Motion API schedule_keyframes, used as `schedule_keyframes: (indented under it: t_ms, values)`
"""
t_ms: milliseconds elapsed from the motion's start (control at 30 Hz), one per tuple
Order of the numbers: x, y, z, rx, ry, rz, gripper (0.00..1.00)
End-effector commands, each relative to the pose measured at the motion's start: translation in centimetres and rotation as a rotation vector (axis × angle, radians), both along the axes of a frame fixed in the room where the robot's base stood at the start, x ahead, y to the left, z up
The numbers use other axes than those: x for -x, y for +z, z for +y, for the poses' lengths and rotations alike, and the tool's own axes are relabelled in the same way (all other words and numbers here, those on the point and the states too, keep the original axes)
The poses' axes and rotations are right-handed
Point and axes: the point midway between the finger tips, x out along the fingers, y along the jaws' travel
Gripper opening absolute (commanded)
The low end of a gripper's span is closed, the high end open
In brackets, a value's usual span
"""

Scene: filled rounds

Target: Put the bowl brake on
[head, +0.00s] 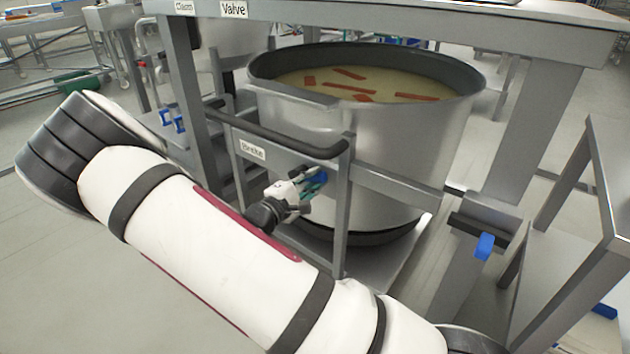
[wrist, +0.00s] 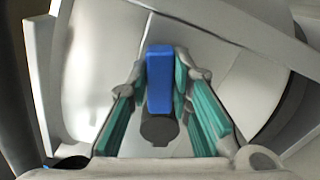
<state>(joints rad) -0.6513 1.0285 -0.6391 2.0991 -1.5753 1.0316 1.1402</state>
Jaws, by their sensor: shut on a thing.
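The large steel bowl (head: 390,150) stands in a wheeled frame (head: 345,210) and holds yellowish liquid with reddish-brown pieces. A label reading "Brake" (head: 252,149) is on the frame's left side. Near it is a blue brake handle (head: 320,177), which also shows in the wrist view (wrist: 160,75) with a dark round part (wrist: 159,129) below it. My gripper (head: 310,185) is at this handle, with its teal finger pads on both sides in the wrist view (wrist: 163,88). It is shut on the handle. The fingers partly hide the handle in the head view.
Another blue handle (head: 485,246) is on the right, and blue parts (head: 172,120) are at left. A metal step frame (head: 580,230) stands at right.

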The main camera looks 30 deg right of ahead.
Motion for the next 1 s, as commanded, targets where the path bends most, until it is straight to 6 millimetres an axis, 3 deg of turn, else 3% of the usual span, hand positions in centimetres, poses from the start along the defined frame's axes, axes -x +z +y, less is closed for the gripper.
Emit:
schedule_keyframes:
  t_ms: [433,1000]
  values:
    - [-0.2,-1.9,0.1,-0.099,0.0,-0.265,0.0]
    - [-0.3,-2.2,0.1,-0.123,0.0,-0.329,0.0]
